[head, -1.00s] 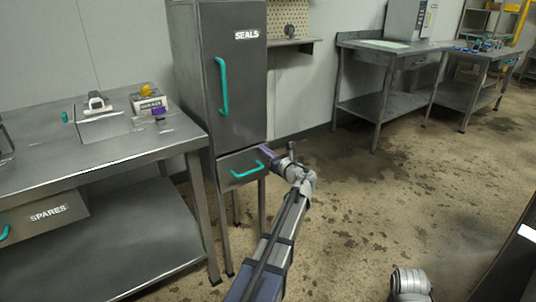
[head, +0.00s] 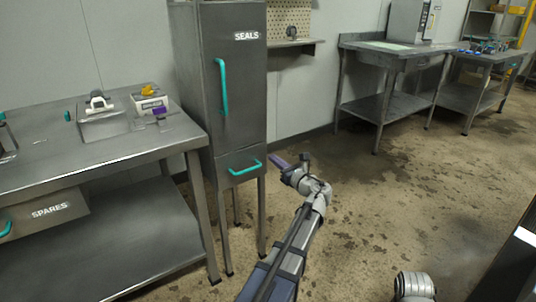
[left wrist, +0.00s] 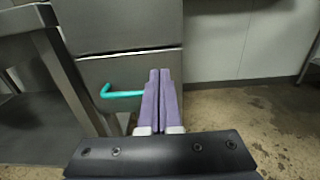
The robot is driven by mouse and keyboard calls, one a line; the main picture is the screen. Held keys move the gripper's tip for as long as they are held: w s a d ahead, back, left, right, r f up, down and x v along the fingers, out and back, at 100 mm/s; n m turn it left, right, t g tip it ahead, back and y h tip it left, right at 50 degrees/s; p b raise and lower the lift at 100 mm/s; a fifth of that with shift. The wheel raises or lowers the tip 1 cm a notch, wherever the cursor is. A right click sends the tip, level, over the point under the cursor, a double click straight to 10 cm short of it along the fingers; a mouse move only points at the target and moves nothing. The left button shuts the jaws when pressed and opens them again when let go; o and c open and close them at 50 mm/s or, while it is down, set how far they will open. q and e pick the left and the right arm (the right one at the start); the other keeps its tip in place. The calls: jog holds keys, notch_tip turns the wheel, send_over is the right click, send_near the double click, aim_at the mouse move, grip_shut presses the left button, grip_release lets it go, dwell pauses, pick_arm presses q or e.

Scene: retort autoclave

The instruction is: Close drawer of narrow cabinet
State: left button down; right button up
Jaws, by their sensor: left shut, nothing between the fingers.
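The narrow grey cabinet (head: 240,95) is labelled SEALS and has a tall door with a vertical teal handle. Below the door is its drawer (head: 232,160) with a teal bar handle (head: 245,168). The drawer front looks flush or nearly flush with the cabinet. My left gripper (head: 275,160) is shut and empty, just right of the drawer in the head view. In the left wrist view its purple fingers (left wrist: 160,75) lie together in front of the drawer face (left wrist: 120,72), hiding the right end of the handle (left wrist: 120,94). Contact cannot be told. My right gripper is out of view.
A steel bench (head: 95,160) with a SPARES drawer (head: 45,215) and small items on top stands close left of the cabinet. More benches (head: 385,50) stand along the back wall. The stained floor (head: 390,190) right of the cabinet is clear.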

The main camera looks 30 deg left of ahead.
pick_arm(q)
jog(key=shift+v, duration=2.7)
jog(key=s+d+f+n+g+h+p, duration=0.1)
jog(key=s+d+f+n+g+h, duration=0.1)
jog(key=s+d+f+n+h, duration=0.35)
jog(key=s+d+f+n+g+h+p, duration=0.1)
jog(key=s+d+f+n+h, duration=0.2)
jog(key=s+d+f+n, duration=0.45)
jog(key=s+d+f+n+g+h, duration=0.1)
jog(key=s+d+f+n+h, duration=0.15)
jog(key=d, duration=0.45)
jog(key=s+d+f+n+g+h+p, duration=0.1)
jog(key=s+d+g+h, duration=0.1)
jog(key=s+d, duration=0.3)
jog(key=s+d+f+n+g+h, duration=0.1)
jog(key=s+d+f+n+h, duration=0.1)
jog(key=d, duration=0.6)
notch_tip(320, 180, up, 38)
jog(key=s+d+p, duration=0.1)
jog(key=p, duration=3.7)
jog(key=shift+s+f, duration=0.1)
jog(key=shift+f, duration=0.1)
